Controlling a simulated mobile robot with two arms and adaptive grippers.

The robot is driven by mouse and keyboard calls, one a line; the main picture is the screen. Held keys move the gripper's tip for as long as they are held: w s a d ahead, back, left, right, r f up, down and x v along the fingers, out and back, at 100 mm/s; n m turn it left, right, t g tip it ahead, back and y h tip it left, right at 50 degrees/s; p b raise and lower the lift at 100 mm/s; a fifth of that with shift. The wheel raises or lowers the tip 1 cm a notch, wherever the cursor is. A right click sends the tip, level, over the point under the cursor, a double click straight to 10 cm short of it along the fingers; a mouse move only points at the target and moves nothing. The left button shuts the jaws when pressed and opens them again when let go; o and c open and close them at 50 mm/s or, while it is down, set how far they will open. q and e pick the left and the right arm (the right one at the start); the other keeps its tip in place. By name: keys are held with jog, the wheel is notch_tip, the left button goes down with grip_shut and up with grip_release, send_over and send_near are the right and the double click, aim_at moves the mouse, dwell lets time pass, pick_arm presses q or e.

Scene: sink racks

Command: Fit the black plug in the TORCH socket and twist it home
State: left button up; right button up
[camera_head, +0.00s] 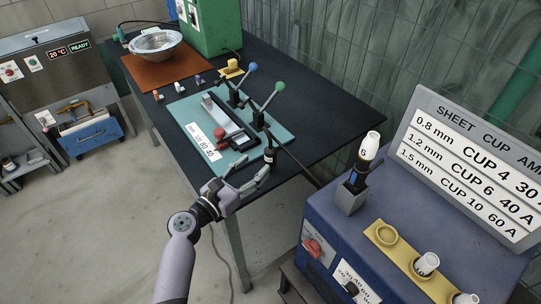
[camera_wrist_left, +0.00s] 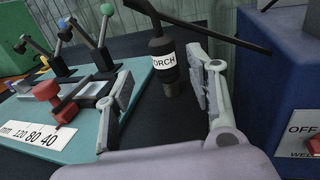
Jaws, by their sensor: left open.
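A black plug (camera_head: 270,156) with a white label stands upright near the front edge of the dark bench. In the left wrist view the label on the plug (camera_wrist_left: 162,47) reads "ORCH", its first letter cut off, and a black cable leaves its top. My left gripper (camera_head: 251,170) is open just in front of the plug. In the left wrist view the fingers of my left gripper (camera_wrist_left: 160,78) stand apart, with the plug beyond and between the tips. I cannot make out a socket marked TORCH. My right gripper is not in view.
A teal fixture plate (camera_head: 285,132) with toggle clamps lies left of the plug. The blue welder (camera_head: 315,215) stands right, with a red switch (camera_head: 313,247) and a torch (camera_head: 369,146) in a holder. A yellow cup rack (camera_head: 400,258) sits on top.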

aim_at(267, 157)
pick_arm(q)
jog(key=x, duration=0.7)
jog(key=shift+d+p, duration=0.35)
jog(key=shift+r, duration=0.1)
grip_shut()
